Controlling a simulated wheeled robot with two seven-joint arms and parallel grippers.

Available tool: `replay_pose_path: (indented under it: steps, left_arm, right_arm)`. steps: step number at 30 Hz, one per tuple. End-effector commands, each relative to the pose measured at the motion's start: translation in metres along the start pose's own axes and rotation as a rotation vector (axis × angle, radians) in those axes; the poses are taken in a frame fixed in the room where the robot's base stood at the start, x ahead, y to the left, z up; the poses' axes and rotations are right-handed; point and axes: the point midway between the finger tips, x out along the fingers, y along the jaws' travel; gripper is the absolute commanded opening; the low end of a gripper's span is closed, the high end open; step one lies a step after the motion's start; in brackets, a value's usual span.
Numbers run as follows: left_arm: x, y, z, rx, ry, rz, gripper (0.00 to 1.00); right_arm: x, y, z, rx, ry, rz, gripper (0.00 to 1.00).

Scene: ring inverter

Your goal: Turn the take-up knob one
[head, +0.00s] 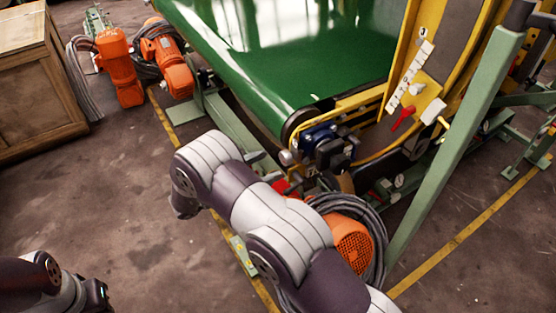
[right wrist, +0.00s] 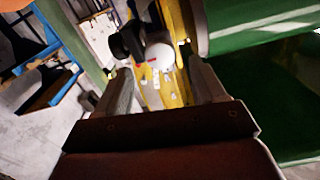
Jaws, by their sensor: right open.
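A blue bearing block (head: 318,136) sits at the near corner of the green belt, with dark parts just right of it. I cannot tell for sure which part here is the take-up knob. In the right wrist view a black knob-like part (right wrist: 128,42) and a round white part (right wrist: 161,57) lie beyond the fingertips, against a yellow frame. My right gripper (right wrist: 159,66) is open, its two grey fingers apart with nothing held between them. In the head view my right arm hides much of the space below the block. My left arm shows only at the bottom left.
The green belt (head: 285,60) fills the upper middle. A green post (head: 455,140) slants at the right. An orange motor (head: 351,243) and coiled cable lie close to my right arm. Orange motors (head: 120,67) and a wooden crate (head: 35,95) stand at left.

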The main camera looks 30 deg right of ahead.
Motion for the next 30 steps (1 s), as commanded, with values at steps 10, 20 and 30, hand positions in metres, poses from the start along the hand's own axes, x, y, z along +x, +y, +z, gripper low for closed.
replay_pose_path:
  steps: [10,20,30]
  left_arm:
    - [0.005,0.000,0.001,0.000,0.000,0.000,0.26]
    - [0.005,0.000,0.001,0.000,0.000,0.000,0.26]
    - [0.006,0.000,0.001,0.000,0.000,0.000,0.26]
  right_arm:
    - [0.048,0.000,0.000,0.002,-0.001,0.000,0.70]
    - [0.049,0.000,0.000,0.002,-0.001,-0.002,0.41]
    - [0.049,0.000,0.000,0.015,-0.001,-0.001,0.14]
